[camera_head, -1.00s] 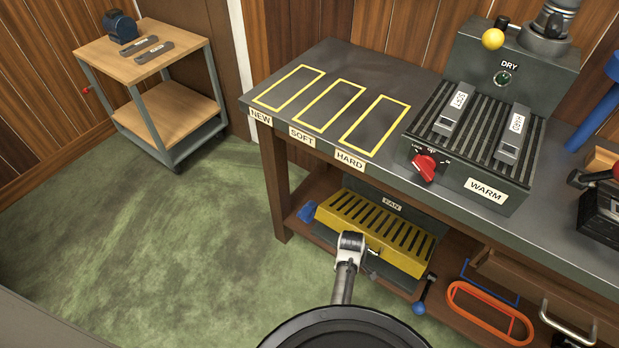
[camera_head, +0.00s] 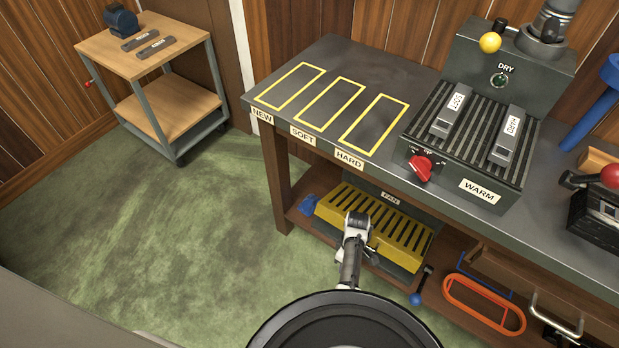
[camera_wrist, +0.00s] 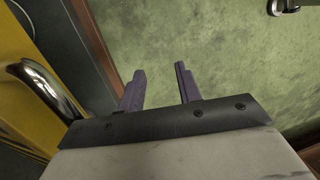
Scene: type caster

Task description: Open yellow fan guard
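The yellow fan guard (camera_head: 404,238) is a slotted panel on the lower shelf, under the FAN label (camera_head: 391,198). It looks closed, though my arm hides part of its front. In the wrist view its yellow face (camera_wrist: 12,92) fills the left edge, with a curved metal handle (camera_wrist: 45,88) on it. My gripper (camera_wrist: 160,72) has its two fingers apart with nothing between them. The fingers are to the right of the handle and do not touch it. In the head view my wrist is in front of the guard and the fingertips are hard to make out.
The workbench (camera_head: 330,55) overhangs the shelf, with the WARM heater (camera_head: 480,195) on top. A blue-ended lever (camera_head: 417,298) and an orange loop (camera_head: 484,303) are right of the guard. Green floor (camera_head: 200,240) is clear at left; a wooden cart (camera_head: 150,55) stands farther back.

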